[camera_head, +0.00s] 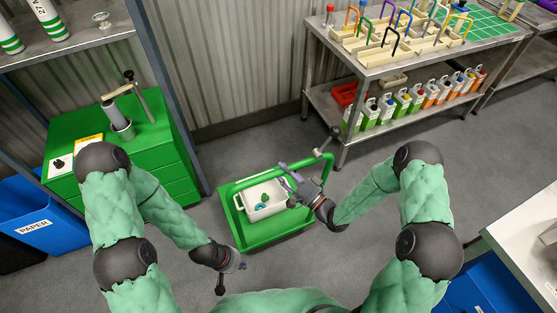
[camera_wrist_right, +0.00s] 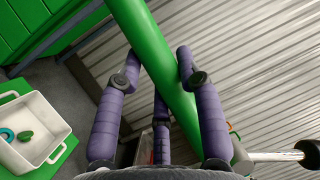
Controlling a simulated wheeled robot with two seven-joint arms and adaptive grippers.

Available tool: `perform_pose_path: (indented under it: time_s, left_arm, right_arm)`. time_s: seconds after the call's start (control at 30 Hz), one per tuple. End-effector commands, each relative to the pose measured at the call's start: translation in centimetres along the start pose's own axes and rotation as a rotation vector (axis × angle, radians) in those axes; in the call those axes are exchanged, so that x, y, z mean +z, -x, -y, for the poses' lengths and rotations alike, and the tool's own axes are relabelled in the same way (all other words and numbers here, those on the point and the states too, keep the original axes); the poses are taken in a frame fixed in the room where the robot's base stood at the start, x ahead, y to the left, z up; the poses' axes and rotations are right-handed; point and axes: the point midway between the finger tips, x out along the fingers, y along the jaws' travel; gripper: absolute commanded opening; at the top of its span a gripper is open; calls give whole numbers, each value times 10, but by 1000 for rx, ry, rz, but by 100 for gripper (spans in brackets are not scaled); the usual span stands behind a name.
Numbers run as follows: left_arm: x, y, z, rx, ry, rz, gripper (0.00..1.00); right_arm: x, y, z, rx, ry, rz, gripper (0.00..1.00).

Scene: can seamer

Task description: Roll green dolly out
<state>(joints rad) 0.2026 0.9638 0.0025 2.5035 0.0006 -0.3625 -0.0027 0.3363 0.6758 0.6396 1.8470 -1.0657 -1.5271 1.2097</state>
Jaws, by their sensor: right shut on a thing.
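The green dolly (camera_head: 262,234) stands on the floor in the middle of the head view, with a raised green push handle above its far edge. My right gripper (camera_head: 291,176) is shut on that handle; in the right wrist view its purple fingers (camera_wrist_right: 160,62) lie on both sides of the green bar (camera_wrist_right: 158,70). My left gripper (camera_head: 239,266) hangs free near the dolly's near left corner, apart from it; its fingers are too small to tell open from shut.
A white tub (camera_head: 245,208) with small round parts rides on the dolly. A green cabinet (camera_head: 170,150) stands left, a steel shelf table (camera_head: 372,70) behind right. A blue paper bin (camera_head: 40,222) is far left. Grey floor is clear on the dolly's right.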

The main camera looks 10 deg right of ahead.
Motion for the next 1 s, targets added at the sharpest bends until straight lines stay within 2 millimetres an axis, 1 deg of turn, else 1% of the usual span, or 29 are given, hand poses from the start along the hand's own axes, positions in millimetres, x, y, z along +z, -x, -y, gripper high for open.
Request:
perform_pose_path:
  time_s: [0.03,0.2,0.4,0.6,0.93,0.97,1.0]
  left_arm:
    - [0,2,0,0,0,-1,0]
    - [0,4,-1,0,0,-1,0]
    - [0,5,-2,0,0,-1,0]
    - [0,5,-2,0,0,-1,0]
    - [0,5,-2,0,0,0,0]
    - [0,5,-2,0,0,0,0]
    - [0,5,-2,0,0,0,0]
  right_arm:
    - [4,11,2,4,-7,-3,0]
    - [15,37,8,3,-6,-3,0]
    - [23,56,12,2,-4,-1,0]
    - [26,63,13,1,-4,0,0]
    - [27,64,13,1,-3,0,0]
    - [27,64,13,1,-3,0,39]
    - [27,64,13,1,-3,0,50]
